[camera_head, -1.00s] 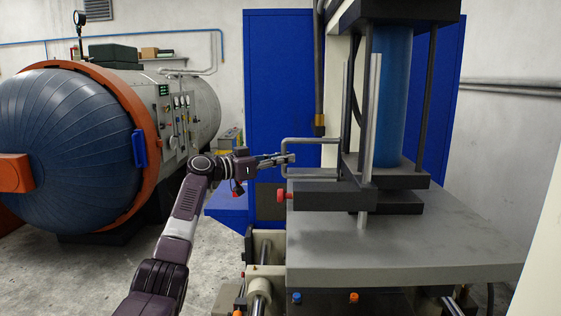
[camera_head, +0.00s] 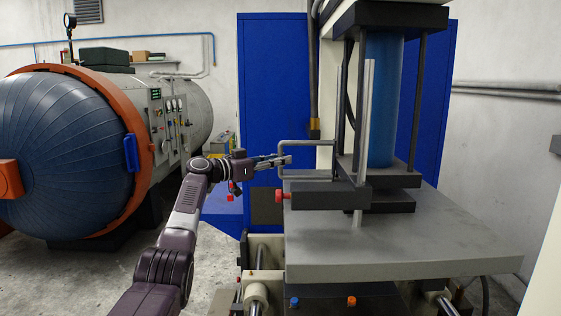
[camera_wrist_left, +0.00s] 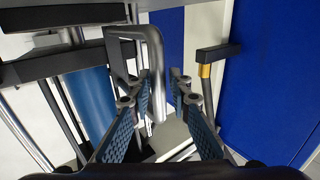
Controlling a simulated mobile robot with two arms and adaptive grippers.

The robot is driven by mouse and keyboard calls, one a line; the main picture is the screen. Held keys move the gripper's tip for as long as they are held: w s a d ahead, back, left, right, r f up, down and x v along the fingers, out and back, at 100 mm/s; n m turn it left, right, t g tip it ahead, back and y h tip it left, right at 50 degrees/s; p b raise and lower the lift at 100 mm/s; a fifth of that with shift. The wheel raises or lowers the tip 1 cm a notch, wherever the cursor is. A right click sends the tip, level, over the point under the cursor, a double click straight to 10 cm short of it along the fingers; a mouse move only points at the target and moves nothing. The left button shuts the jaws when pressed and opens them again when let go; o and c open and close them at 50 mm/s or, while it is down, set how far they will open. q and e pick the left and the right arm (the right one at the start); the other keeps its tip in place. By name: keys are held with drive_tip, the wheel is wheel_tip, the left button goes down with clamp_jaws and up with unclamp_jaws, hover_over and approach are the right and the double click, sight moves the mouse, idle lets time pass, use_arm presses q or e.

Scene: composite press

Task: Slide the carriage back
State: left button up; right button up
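The carriage seems to be the black-plated assembly (camera_head: 320,196) with a blue cylinder (camera_head: 384,100), standing over the press's grey table (camera_head: 400,240). A grey bent-bar handle (camera_head: 306,141) sticks out from its left side. The handle shows large in the left wrist view (camera_wrist_left: 153,50). My left gripper (camera_head: 287,159) is at the handle's outer vertical bar. In the wrist view its blue-padded fingers (camera_wrist_left: 161,82) are apart, with the bar running down between or just beyond the tips; contact cannot be told. My right gripper is not in view.
A big autoclave with a blue domed door (camera_head: 65,150) and orange rim stands at the left. A blue cabinet (camera_head: 272,80) is behind the press. Guide rods (camera_head: 256,292) show below the table. The floor between autoclave and press is mostly clear.

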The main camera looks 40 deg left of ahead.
use_arm(q)
drive_tip(key=shift+o, duration=0.9)
drive_tip(key=shift+f, duration=0.1)
drive_tip(key=v, duration=1.2)
